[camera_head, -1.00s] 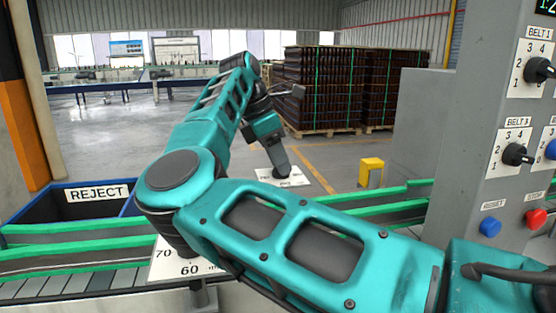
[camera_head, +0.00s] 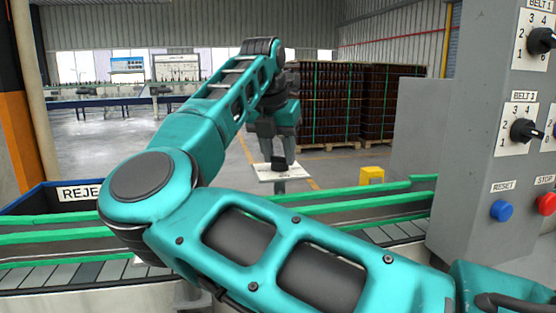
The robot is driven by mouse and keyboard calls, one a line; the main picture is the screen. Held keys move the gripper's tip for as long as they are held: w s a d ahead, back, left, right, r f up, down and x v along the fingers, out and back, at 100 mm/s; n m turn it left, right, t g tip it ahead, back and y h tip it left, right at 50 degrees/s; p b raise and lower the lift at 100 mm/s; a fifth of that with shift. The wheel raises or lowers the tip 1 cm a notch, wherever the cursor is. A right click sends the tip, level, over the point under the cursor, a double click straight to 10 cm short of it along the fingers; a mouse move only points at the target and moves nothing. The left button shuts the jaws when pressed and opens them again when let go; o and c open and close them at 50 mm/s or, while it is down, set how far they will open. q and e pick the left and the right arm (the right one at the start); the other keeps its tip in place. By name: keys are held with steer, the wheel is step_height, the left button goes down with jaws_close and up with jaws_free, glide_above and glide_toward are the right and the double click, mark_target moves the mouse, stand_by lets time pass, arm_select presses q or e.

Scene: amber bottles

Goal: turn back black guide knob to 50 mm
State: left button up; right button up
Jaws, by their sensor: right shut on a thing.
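The back black guide knob (camera_head: 279,165) sits on a white scale plate (camera_head: 300,174) beyond the far green rail of the conveyor. My right gripper (camera_head: 280,158) points down over the plate and is shut on the knob, whose top is mostly hidden between the fingers. The marks on this plate are too small and covered to read, so I cannot tell the knob's setting. The front scale plate is almost all hidden behind my right arm; only a small pale edge shows at the lower left. My left gripper is out of view.
Green guide rails (camera_head: 350,203) run along the conveyor beneath my arm. The grey control panel (camera_head: 470,170) with black selectors, a blue RESET button (camera_head: 501,210) and a red STOP button (camera_head: 546,204) stands at the right. A blue REJECT bin (camera_head: 45,190) is at the left.

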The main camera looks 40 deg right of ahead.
steer(key=n+t+b, duration=0.1)
steer(key=n, duration=0.2)
steer(key=shift+f+y, duration=0.1)
steer(key=shift+y, duration=0.2)
steer(key=shift+s+d+n+b, duration=0.1)
steer(key=shift+n+b, duration=0.5)
steer(key=shift+n, duration=0.1)
steer(key=shift+n+t+y, duration=0.3)
steer(key=shift+n+t, duration=0.1)
steer(key=shift+n, duration=0.2)
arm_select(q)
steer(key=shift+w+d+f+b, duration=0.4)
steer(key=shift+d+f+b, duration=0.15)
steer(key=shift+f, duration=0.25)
arm_select(e)
steer(key=shift+n+y, duration=0.3)
steer(key=shift+n, duration=0.2)
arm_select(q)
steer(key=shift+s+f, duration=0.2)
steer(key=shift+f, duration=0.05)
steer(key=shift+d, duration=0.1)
arm_select(e)
steer(key=o, duration=1)
steer(key=shift+o, duration=0.2)
